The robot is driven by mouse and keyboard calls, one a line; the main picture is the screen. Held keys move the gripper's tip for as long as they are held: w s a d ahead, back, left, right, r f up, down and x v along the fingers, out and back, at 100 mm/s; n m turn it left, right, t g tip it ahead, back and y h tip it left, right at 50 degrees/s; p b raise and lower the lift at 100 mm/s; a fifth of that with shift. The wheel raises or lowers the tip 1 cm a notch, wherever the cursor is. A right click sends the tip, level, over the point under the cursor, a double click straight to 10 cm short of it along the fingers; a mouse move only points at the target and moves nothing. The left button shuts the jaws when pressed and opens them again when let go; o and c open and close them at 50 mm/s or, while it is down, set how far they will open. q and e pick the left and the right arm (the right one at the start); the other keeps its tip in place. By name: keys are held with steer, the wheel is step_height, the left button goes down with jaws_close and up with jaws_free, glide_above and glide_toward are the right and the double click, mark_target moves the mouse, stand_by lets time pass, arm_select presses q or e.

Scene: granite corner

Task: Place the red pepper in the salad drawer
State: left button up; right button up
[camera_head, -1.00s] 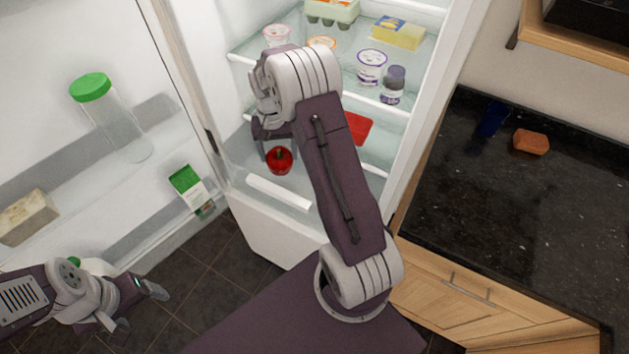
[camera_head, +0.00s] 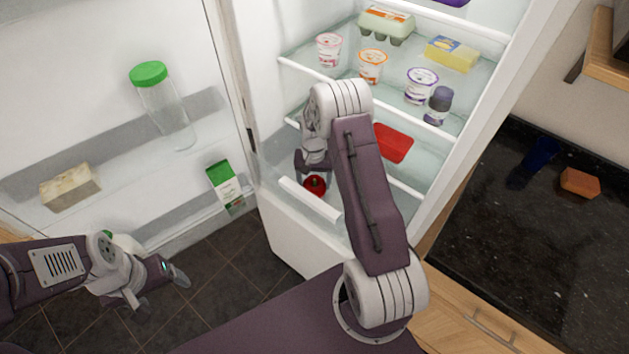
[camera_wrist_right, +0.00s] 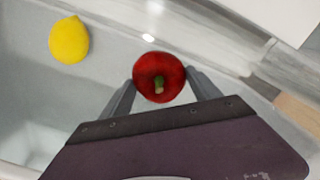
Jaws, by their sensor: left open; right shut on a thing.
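The red pepper (camera_head: 315,186) is at the salad drawer at the bottom of the open fridge; in the right wrist view the pepper (camera_wrist_right: 159,78) sits between both fingers, stem facing the camera. My right gripper (camera_head: 314,178) is shut on it. The salad drawer (camera_head: 308,199) shows its pale front handle strip; in the right wrist view its clear floor (camera_wrist_right: 85,95) holds a yellow lemon (camera_wrist_right: 69,40). I cannot tell whether the pepper touches the drawer floor. My left gripper (camera_head: 160,291) is open and empty at lower left, away from the fridge.
Fridge shelves above hold yogurt cups (camera_head: 372,67), an egg carton (camera_head: 386,25), a butter pack (camera_head: 451,54) and a red container (camera_head: 392,142). The open door (camera_head: 100,60) at left carries a green-lidded jar (camera_head: 163,105) and a carton (camera_head: 223,184). A black counter (camera_head: 540,250) stands right.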

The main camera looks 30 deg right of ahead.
steer(key=o, duration=1.6)
steer(key=shift+f, duration=0.1)
step_height(320, 180, up, 12)
steer(key=s+a+n, duration=0.1)
steer(key=s+a, duration=0.1)
steer(key=s+a+r+n, duration=0.1)
steer(key=s+a, duration=0.1)
steer(key=s+a+r, duration=0.1)
steer(key=s+a, duration=0.1)
steer(key=shift+s+n+t, duration=0.2)
steer(key=shift+n+t, duration=0.1)
steer(key=shift+n, duration=0.1)
steer(key=s+a+n, duration=0.1)
steer(key=s, duration=0.3)
steer(key=s+a+n, duration=0.1)
steer(key=s+a, duration=0.1)
steer(key=s, duration=0.2)
steer(key=s+a+n, duration=0.1)
steer(key=s+a, duration=0.1)
steer(key=s, duration=0.2)
steer(key=shift+f+n+t, duration=0.3)
steer(key=shift+t, duration=0.1)
